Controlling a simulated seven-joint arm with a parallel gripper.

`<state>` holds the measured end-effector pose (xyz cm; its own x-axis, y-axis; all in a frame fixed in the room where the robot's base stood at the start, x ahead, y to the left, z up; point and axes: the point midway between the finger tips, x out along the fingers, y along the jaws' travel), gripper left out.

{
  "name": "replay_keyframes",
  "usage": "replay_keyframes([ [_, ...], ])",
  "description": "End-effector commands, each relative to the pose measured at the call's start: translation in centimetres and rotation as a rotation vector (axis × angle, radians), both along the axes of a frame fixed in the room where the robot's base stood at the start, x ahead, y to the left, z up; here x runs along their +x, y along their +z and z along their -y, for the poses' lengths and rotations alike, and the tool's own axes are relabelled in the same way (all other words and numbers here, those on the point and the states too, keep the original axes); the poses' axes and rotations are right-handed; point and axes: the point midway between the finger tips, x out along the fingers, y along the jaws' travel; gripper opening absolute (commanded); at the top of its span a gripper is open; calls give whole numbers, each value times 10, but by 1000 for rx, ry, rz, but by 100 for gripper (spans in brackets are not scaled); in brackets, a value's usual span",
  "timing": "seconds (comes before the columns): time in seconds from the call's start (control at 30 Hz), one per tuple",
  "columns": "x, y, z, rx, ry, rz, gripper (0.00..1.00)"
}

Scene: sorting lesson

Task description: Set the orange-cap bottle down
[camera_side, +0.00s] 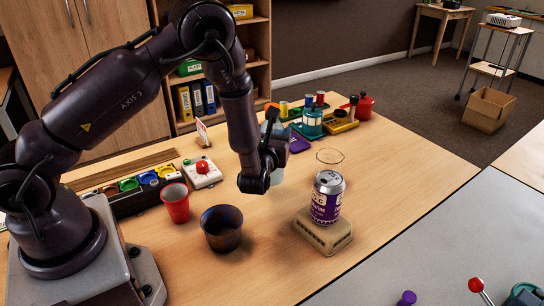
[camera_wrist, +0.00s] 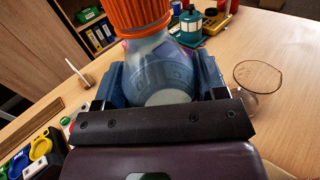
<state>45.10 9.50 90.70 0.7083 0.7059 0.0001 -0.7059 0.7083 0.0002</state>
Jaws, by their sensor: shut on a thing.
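The orange-cap bottle, clear bluish with a ribbed orange cap (camera_wrist: 138,14), fills the upper middle of the wrist view, its body (camera_wrist: 160,62) between the blue fingers of my gripper (camera_wrist: 160,80). My gripper is shut on the bottle's body. In the side view my gripper (camera_side: 275,140) is over the middle of the table (camera_side: 380,215), and the bottle's cap (camera_side: 272,107) shows just above it. My wrist hides most of the bottle there. I cannot tell whether its base touches the table.
A clear glass (camera_side: 330,157) stands right of the bottle. A purple can (camera_side: 327,197) stands on a tan block (camera_side: 323,232) nearer the camera. A dark cup (camera_side: 222,228) and red cup (camera_side: 175,202) are at left. Burners and a yellow device (camera_side: 341,121) stand behind.

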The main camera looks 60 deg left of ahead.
Motion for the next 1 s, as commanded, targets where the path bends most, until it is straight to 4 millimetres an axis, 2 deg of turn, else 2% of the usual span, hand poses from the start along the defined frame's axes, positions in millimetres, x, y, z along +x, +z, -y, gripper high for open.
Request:
replay_keyframes([
  [0.2,0,-29,0,0,1,-3,43],
  [0.3,0,-37,0,0,1,1,43],
  [0.83,-1,-46,0,-1,1,-1,43],
  [0.9,-1,-49,0,-2,0,-4,36],
  [0.93,-1,-50,1,-3,0,-4,36],
  [1.0,-1,-52,1,-5,0,-6,26],
])
